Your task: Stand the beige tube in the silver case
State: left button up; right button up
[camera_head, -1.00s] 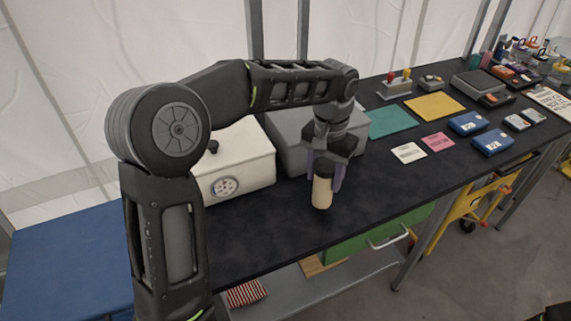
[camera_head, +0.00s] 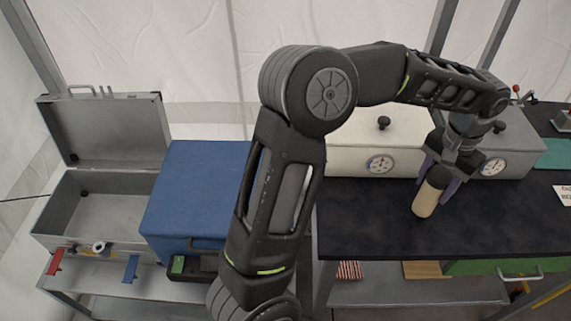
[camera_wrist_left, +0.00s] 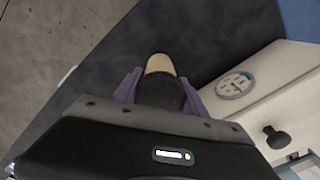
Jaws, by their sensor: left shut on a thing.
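The beige tube (camera_head: 426,200) has a dark cap and is held tilted in my left gripper (camera_head: 441,178), over the black table. In the left wrist view the tube's beige end (camera_wrist_left: 160,64) shows between the purple fingers, with the dark part nearer the palm. My left gripper (camera_wrist_left: 158,88) is shut on it. The silver case (camera_head: 100,215) stands at the far left with its lid (camera_head: 108,130) raised. Its inside looks empty from here. My left gripper is far to the right of the case. My right gripper is not in view.
A blue box (camera_head: 195,190) stands right beside the case. A white box with a dial (camera_head: 365,160) and a grey one (camera_head: 515,150) stand at the back of the black table (camera_head: 370,225). My left arm crosses in front of the blue box's right side.

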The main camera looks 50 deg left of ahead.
aim_at(96, 223)
jog(key=k+j+u, duration=0.2)
jog(key=k+j, duration=0.2)
jog(key=j, duration=0.25)
jog(key=k+j+u, duration=0.1)
jog(key=j, duration=0.2)
jog(key=k+j+u, duration=0.1)
jog(key=j, duration=0.25)
jog(key=k+j, duration=0.3)
jog(key=k+j+u, duration=0.15)
jog(key=j, duration=0.25)
jog(key=k+j+u, duration=0.1)
jog(key=j, duration=0.3)
jog(key=k+j+u, duration=0.1)
jog(key=j, duration=0.25)
